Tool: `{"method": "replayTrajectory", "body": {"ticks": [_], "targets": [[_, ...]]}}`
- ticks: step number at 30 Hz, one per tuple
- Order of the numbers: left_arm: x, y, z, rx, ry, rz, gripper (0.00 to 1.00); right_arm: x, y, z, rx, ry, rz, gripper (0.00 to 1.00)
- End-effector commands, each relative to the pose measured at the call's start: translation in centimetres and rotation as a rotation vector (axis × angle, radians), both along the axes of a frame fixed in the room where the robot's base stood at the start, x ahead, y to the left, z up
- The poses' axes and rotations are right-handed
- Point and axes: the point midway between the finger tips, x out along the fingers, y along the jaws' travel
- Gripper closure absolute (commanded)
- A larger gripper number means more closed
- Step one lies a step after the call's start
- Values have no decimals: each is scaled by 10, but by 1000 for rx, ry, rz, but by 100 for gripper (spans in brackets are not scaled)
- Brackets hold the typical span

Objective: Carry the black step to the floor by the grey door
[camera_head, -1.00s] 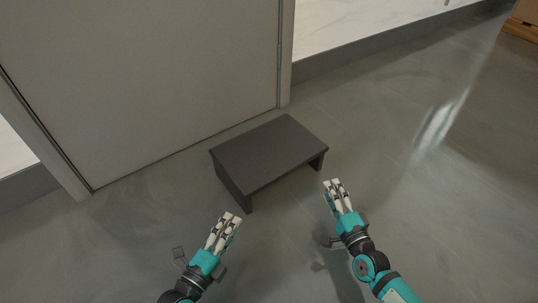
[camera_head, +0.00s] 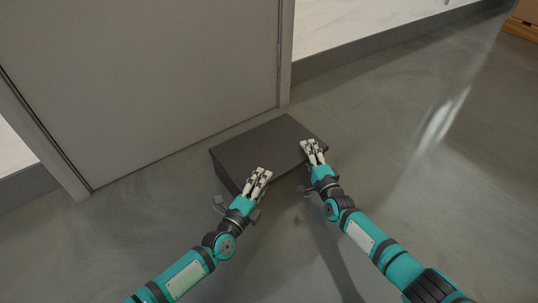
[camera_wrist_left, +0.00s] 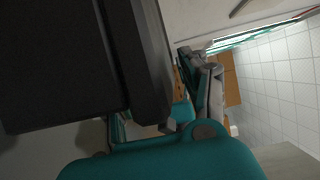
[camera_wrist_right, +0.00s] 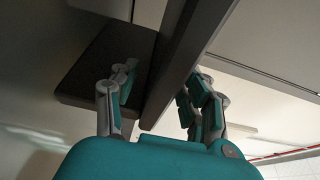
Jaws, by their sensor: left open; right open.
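The black step (camera_head: 262,147) stands upright on the floor close in front of the grey door (camera_head: 150,80). My left gripper (camera_head: 259,174) is open at the step's near edge, left of the right one. In the left wrist view the step (camera_wrist_left: 70,60) is a large dark panel reaching between the fingers. My right gripper (camera_head: 311,147) is open at the step's right end. In the right wrist view a board of the step (camera_wrist_right: 184,55) passes between the spread fingers. Whether the fingers touch the step I cannot tell. The step's legs are mostly hidden in the head view.
The grey floor (camera_head: 420,210) is clear to the right and in front. The door frame (camera_head: 285,60) and a dark skirting (camera_head: 390,48) run behind the step. A wooden item (camera_head: 522,22) is at the far upper right.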

Motion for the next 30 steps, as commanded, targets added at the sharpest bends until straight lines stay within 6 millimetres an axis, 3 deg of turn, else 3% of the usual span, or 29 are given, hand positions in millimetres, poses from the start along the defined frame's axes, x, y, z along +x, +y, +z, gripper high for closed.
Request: {"method": "replayTrajectory", "body": {"ticks": [13, 24, 30], "targets": [[6, -3, 0, 0, 0, 0, 54, 7, 2, 1, -1, -1, 0, 54], [6, -3, 0, 0, 0, 0, 100, 6, 2, 0, -1, -1, 0, 100], [6, -3, 0, 0, 1, 0, 100, 7, 2, 0, -1, 0, -1, 100]]}}
